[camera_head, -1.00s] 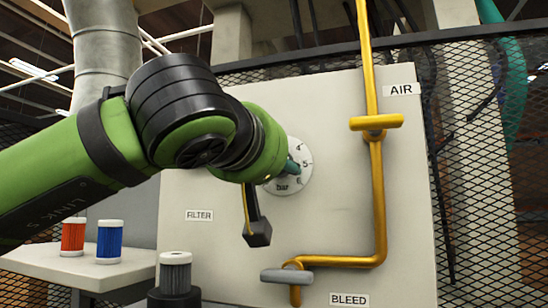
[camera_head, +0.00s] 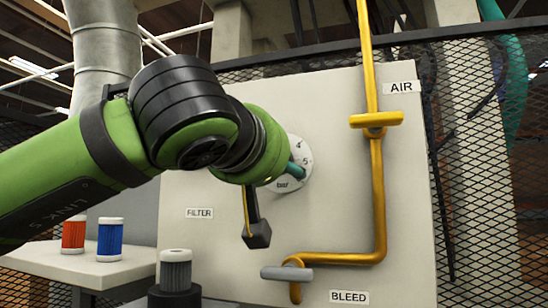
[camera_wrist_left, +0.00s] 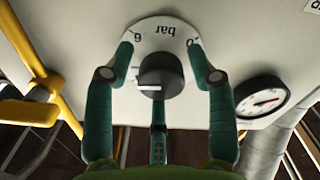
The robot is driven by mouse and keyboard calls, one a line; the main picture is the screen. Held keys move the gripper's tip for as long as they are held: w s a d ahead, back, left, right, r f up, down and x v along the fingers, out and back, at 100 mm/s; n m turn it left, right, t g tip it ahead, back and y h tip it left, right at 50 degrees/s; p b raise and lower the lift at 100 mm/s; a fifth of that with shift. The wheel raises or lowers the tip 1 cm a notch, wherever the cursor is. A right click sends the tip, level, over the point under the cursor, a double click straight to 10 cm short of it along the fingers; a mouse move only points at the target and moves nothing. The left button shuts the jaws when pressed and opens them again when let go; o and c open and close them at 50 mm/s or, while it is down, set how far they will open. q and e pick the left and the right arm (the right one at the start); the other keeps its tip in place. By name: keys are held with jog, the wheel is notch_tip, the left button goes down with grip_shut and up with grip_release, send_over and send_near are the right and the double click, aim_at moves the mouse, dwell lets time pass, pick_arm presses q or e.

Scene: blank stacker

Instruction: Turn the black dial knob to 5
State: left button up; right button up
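The black dial knob (camera_wrist_left: 160,75) sits at the middle of a round white dial plate (camera_wrist_left: 158,27), which is upside down in the left wrist view with "bar", "0" and "6" showing. In the head view the dial plate (camera_head: 299,148) shows "4", "5" and "bar", and my arm hides the knob. My left gripper (camera_wrist_left: 160,52) is open, with one green finger on each side of the knob and a gap to it on both sides. The fingertips lie over the plate's edges. My right gripper is not in view.
A yellow pipe (camera_head: 376,190) with a yellow AIR handle (camera_head: 376,119) and a grey BLEED handle (camera_head: 287,273) runs right of the dial. A round gauge (camera_wrist_left: 262,101) is near one finger. Red (camera_head: 73,236) and blue (camera_head: 110,239) filters stand on a side shelf.

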pick_arm(q)
jog(key=shift+w+d, duration=0.1)
jog(key=shift+w, duration=0.05)
jog(key=v, duration=1.2)
